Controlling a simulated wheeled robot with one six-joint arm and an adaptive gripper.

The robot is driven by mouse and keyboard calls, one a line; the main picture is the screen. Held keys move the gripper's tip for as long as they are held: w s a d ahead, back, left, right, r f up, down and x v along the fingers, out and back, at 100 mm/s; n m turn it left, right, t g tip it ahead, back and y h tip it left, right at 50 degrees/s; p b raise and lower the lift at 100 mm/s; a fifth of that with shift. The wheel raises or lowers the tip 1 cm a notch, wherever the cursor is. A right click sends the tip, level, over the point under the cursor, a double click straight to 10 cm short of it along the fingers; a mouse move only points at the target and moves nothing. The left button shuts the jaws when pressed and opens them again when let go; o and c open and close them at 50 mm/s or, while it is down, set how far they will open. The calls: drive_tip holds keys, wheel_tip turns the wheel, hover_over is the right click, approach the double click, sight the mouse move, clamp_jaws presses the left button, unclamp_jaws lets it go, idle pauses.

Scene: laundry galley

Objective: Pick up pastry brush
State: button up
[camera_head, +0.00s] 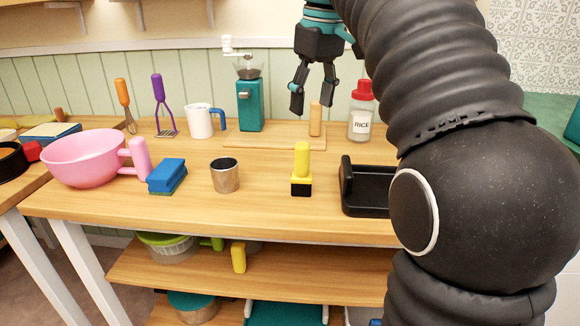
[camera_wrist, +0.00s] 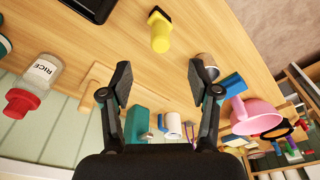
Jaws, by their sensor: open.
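The thing I take to be the pastry brush (camera_head: 301,160) has a yellow upright handle and a black, blocky head with a yellow band. It stands head down near the front middle of the wooden worktop. In the wrist view it (camera_wrist: 161,36) shows at top centre, beyond my fingertips and roughly between their lines. My gripper (camera_head: 313,94) is open and empty, raised above the back of the worktop, behind the brush and apart from it. In the wrist view both fingers of my gripper (camera_wrist: 158,80) are spread wide with bare worktop between them.
A metal cup (camera_head: 225,176) and blue sponge (camera_head: 166,175) stand left of the brush; a black tray (camera_head: 370,208) lies right. Behind are a teal grinder (camera_head: 250,104), a board (camera_head: 270,141) with an upright wooden piece (camera_head: 315,118), and a rice jar (camera_head: 360,112).

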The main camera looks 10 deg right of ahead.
sight(301, 157)
drive_tip(key=f, duration=0.2)
drive_tip(key=w+f+b, duration=0.1)
drive_tip(key=f, duration=0.2)
drive_tip(key=f+b, duration=0.1)
drive_tip(key=f, duration=0.1)
drive_tip(key=shift+w+a+f, duration=0.2)
drive_tip(key=shift+w+f, duration=0.05)
drive_tip(key=shift+w+a+f+b, duration=0.15)
drive_tip(key=shift+w+f, duration=0.05)
drive_tip(key=shift+f, duration=0.7)
drive_tip(key=shift+w+a+f+b, duration=0.1)
drive_tip(key=shift+w+f, duration=0.1)
drive_tip(key=shift+f, duration=0.75)
drive_tip(key=shift+w+a+f+b, duration=0.15)
drive_tip(key=shift+w+f, duration=0.05)
drive_tip(key=shift+f, duration=0.7)
clamp_jaws()
